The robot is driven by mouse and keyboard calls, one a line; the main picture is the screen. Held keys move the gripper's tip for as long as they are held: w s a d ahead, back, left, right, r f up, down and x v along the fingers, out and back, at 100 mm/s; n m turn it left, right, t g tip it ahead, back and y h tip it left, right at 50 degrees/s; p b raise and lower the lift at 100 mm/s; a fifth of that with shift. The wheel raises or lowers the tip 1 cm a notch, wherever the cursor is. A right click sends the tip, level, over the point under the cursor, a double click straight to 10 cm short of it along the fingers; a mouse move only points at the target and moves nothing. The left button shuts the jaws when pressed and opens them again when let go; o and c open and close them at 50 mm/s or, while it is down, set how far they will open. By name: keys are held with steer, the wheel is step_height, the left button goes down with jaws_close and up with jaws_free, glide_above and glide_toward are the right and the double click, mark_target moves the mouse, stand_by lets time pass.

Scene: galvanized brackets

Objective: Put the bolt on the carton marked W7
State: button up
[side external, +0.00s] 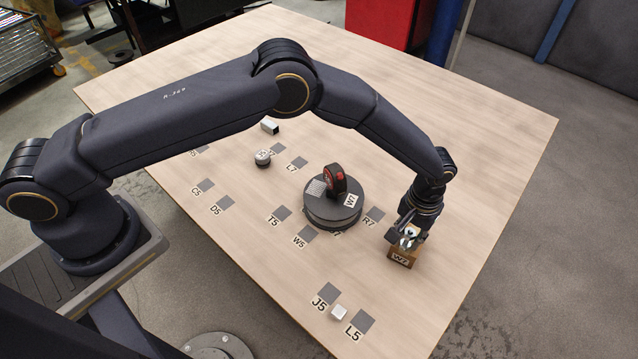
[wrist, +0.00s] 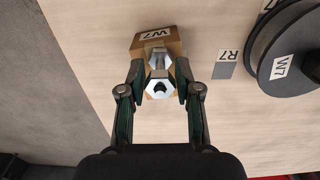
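The carton marked W7 (side external: 403,256) is a small brown box standing on the table at the right. It also shows in the wrist view (wrist: 172,46), label up. The bolt (wrist: 159,88) is bright silver with a hexagonal end and lies between my fingers, over the carton in the wrist view. My gripper (wrist: 159,75) points down at the carton, one finger on each side of the bolt. Whether the fingers press on the bolt or stand just clear of it is hard to tell. The bolt's contact with the carton top is hidden.
A dark round spool (side external: 333,212) stands left of the carton, with a label that also looks like W7 and a red-black object (side external: 336,180) on top. Grey marked squares dot the table. The table's right side is clear.

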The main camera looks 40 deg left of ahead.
mark_target(410, 231)
steer(key=shift+o, duration=1.1)
steer(key=a+r+t, duration=0.1)
steer(key=a+r, duration=0.2)
steer(key=r, duration=0.8)
steer(key=a+r, duration=0.4)
steer(key=r, duration=0.7)
steer(key=s+a+r+t, duration=0.1)
steer(key=s+a+r, duration=0.2)
steer(key=a+r, duration=0.3)
steer(key=s+a+r+t, duration=0.1)
steer(key=s+a+r, duration=0.2)
steer(key=a+r, duration=0.35)
steer(key=s+a+t, duration=0.1)
steer(key=s+a, duration=0.5)
steer(key=s, duration=0.3)
steer(key=s+a+t, duration=0.1)
steer(key=s+a, duration=0.6)
steer(key=s, duration=0.2)
steer(key=shift+s+r+t, duration=0.15)
steer(key=shift+r+t, duration=0.15)
steer(key=shift+r, duration=0.15)
